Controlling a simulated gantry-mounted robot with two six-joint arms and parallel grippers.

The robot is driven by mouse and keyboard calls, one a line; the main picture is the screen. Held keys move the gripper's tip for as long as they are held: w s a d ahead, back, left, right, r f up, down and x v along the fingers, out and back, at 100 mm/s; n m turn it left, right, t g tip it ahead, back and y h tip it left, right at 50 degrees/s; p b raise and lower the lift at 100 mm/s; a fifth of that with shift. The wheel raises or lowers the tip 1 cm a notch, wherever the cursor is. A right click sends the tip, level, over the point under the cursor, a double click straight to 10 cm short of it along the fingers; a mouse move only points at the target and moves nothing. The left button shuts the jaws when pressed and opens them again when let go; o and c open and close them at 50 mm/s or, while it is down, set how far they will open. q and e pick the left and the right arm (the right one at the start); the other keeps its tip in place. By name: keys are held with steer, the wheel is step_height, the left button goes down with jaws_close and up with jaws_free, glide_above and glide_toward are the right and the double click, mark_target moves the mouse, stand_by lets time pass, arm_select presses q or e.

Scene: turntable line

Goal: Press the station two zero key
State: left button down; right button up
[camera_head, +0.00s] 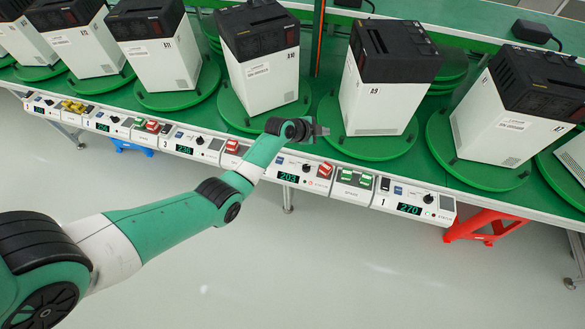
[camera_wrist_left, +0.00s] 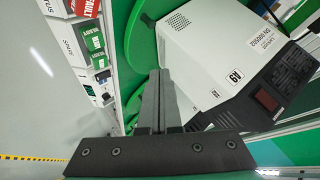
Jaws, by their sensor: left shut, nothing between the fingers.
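The station two panel, with a lit display reading 203 (camera_head: 288,177), sits on the front rail of the line, just right of my left forearm. A small blue key (camera_head: 280,160) and a dark knob (camera_head: 305,167) show above the display; their labels are too small to read, so I cannot tell which is the zero key. My left arm covers the panel's left end. My left gripper (camera_head: 318,130) is shut and empty, above and behind the panel, near the turntable edge. Its closed fingers also show in the left wrist view (camera_wrist_left: 158,100). My right gripper is not in view.
The station one panel reads 270 (camera_head: 409,208). White units with black tops, such as A9 (camera_head: 375,100), stand on green turntables behind the rail. The floor in front is clear.

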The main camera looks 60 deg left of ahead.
arm_select(q)
steer(key=n+g+b, duration=0.1)
steer(key=n+b, duration=0.1)
steer(key=b, duration=0.3)
glide_above(290, 164)
steer(key=w+d, duration=0.3)
steer(key=d, duration=0.1)
step_height(290, 164, down, 11)
steer(key=shift+n+g+y, duration=0.3)
steer(key=shift+n+y, duration=0.1)
steer(key=shift+y, duration=0.1)
steer(key=s+a+f+b, duration=0.1)
steer(key=a, duration=0.1)
steer(key=s+a+f, duration=0.1)
steer(key=s+a, duration=0.1)
steer(key=shift+s+f+b, duration=0.1)
steer(key=shift+f+b, duration=0.25)
steer(key=shift+b, duration=0.05)
steer(key=shift+d, duration=0.1)
step_height(290, 164, down, 8)
steer(key=b, duration=0.7)
steer(key=shift+f+b, duration=0.4)
steer(key=shift+b, duration=0.2)
steer(key=shift+f+b, duration=0.45)
